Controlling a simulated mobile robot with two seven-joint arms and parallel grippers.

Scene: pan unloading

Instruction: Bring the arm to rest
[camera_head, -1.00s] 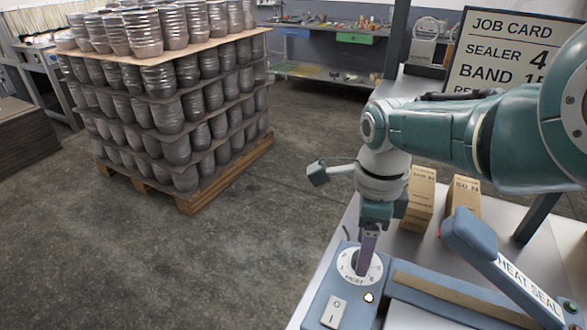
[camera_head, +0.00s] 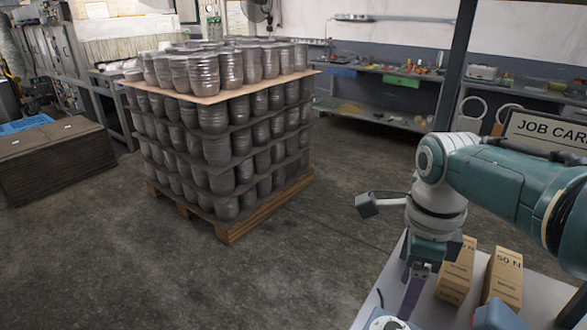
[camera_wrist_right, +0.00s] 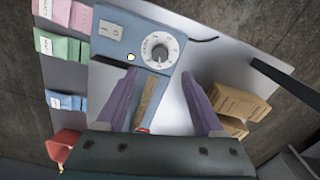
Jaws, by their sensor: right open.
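My right arm, green and white, comes in from the right in the head view. Its gripper (camera_head: 412,292) points down over the near part of the bench, above the blue heat sealer (camera_head: 392,321). The fingers look clear of the dial. My left gripper is in neither view.
Cardboard boxes (camera_head: 503,277) stand on the bench beside the arm. A job card board (camera_head: 545,130) is behind it, partly cut off. A pallet stacked with wrapped pots (camera_head: 225,130) stands on the floor to the left. Pink, green and blue packets (camera_wrist_right: 62,48) lie beside the sealer.

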